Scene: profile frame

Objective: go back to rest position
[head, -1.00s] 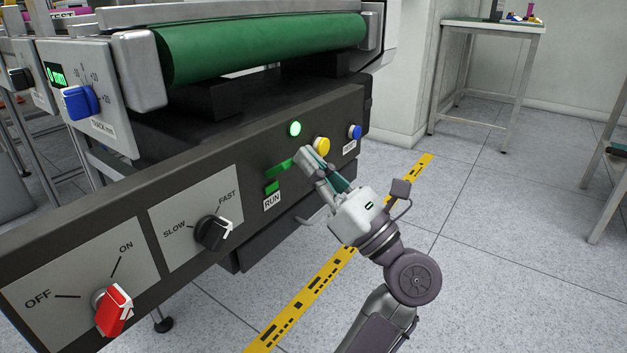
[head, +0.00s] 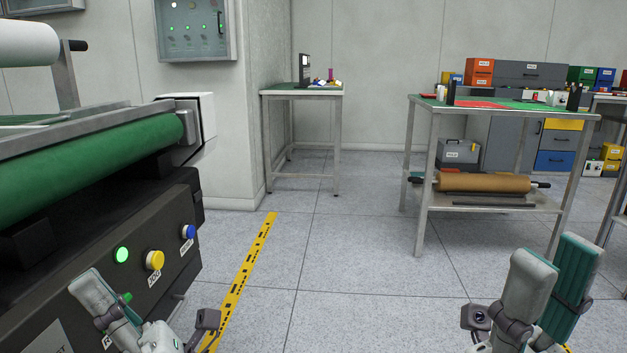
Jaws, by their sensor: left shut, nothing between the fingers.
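My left gripper (head: 90,283) is at the bottom left with its grey fingers shut and empty. It stands in front of the dark conveyor control panel (head: 70,300) and hides part of it; I cannot tell whether it touches the panel. My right gripper (head: 557,255) is at the bottom right, raised over the floor, with its two teal-padded fingers apart and nothing visible between them.
The panel has a lit green lamp (head: 122,255), a yellow button (head: 155,260) and a blue button (head: 189,232). The green conveyor belt (head: 90,165) runs above. A workbench (head: 436,108) stands beyond my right gripper. The middle floor (head: 345,260) is clear.

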